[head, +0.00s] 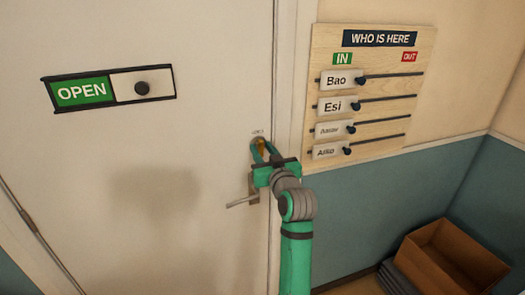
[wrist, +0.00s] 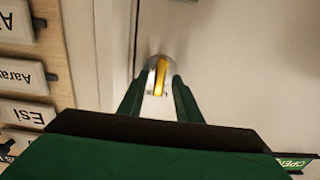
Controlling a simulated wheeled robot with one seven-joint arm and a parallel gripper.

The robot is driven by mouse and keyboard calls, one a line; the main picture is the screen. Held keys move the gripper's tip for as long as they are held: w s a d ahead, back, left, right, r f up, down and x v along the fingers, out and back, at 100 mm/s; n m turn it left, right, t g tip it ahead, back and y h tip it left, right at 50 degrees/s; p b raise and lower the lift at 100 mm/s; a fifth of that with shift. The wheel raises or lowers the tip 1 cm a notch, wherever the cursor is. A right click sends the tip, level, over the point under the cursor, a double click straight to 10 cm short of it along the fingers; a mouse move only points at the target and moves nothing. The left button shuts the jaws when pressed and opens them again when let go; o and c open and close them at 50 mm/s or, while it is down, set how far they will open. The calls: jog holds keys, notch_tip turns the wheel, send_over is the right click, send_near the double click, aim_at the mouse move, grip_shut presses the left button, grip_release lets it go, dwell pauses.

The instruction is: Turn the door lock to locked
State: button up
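The door lock is a round silver plate with a brass thumb-turn (head: 261,146) on the white door (head: 200,130), near its right edge and above the lever handle (head: 243,201). In the wrist view the thumb-turn (wrist: 160,77) stands close to upright, slightly tilted. Small marks (head: 258,132) sit above the plate in the head view, too small to read. My gripper (head: 263,150) is at the lock. Its two green fingers are apart, one on each side of the thumb-turn, with gaps showing in the wrist view (wrist: 161,84). I cannot tell whether the fingertips touch the plate.
An OPEN slider sign (head: 112,88) is on the door at left. A wooden WHO IS HERE board (head: 366,135) with several name sliders hangs right of the door frame (head: 292,75). An open cardboard box (head: 450,262) stands low at right. The lever handle is just below my gripper.

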grip_shut()
jog(key=shift+m, duration=0.4)
jog(key=m, duration=0.3)
jog(key=shift+w+m, duration=0.1)
jog(key=shift+m, duration=0.3)
jog(key=m, duration=0.4)
jog(key=shift+d+f+m, duration=0.1)
jog(key=shift+d+m, duration=0.05)
jog(key=shift+m, duration=0.15)
jog(key=m, duration=0.4)
jog(key=shift+f+m, duration=0.1)
jog(key=shift+m, duration=0.2)
jog(key=shift+d+f+m, duration=0.1)
jog(key=shift+m, duration=1.9)
